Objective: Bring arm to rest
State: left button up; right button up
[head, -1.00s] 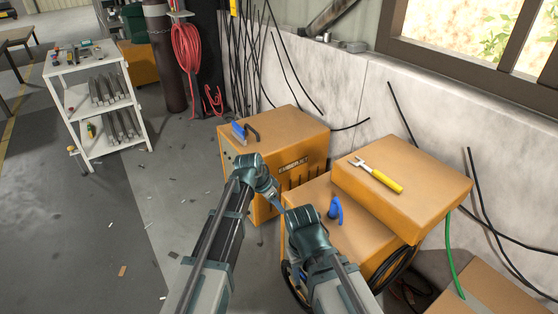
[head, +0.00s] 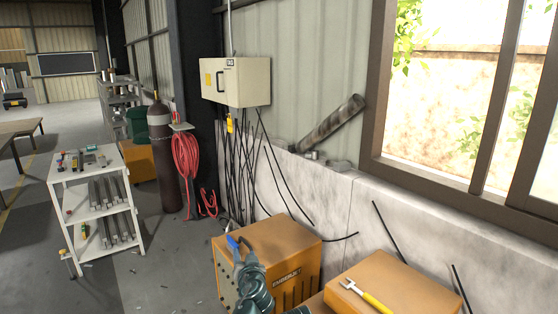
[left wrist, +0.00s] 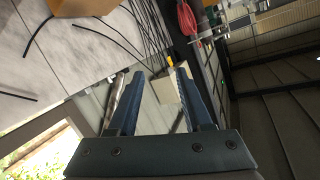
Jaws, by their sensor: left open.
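My left arm comes up from the bottom edge of the head view. Its gripper (head: 238,243) shows in front of the left part of an orange machine box's top. In the left wrist view its two blue fingers (left wrist: 160,75) stand apart with nothing between them. Past them are the pale wall and a cream electrical box (left wrist: 166,92). I cannot tell how far the gripper is from the orange box (head: 285,240). Only a scrap of my right arm shows at the bottom edge, and its gripper is out of view.
A second orange box (head: 410,290) at lower right bears a yellow-handled tool (head: 372,297). A white shelf cart (head: 100,205), a gas cylinder (head: 164,160) and a red hose (head: 186,160) stand at left. Black cables hang along the wall. Floor between cart and box is mostly clear.

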pick_arm(q)
jog(key=s+d+f+m+g+h+p, duration=0.1)
jog(key=s+g, duration=0.6)
jog(key=s, duration=0.7)
jog(key=s+d+f+m+g+h+p, duration=0.1)
jog(key=s+d+f+g+p, duration=0.2)
jog(key=s, duration=1.1)
notch_tip(320, 180, down, 4)
jog(key=g+p, duration=0.3)
jog(key=g, duration=0.2)
jog(key=shift+d+m, duration=0.15)
jog(key=shift+m, duration=0.25)
pick_arm(e)
notch_tip(320, 180, up, 8)
jog(key=shift+r, duration=0.2)
pick_arm(q)
jog(key=shift+f, duration=0.1)
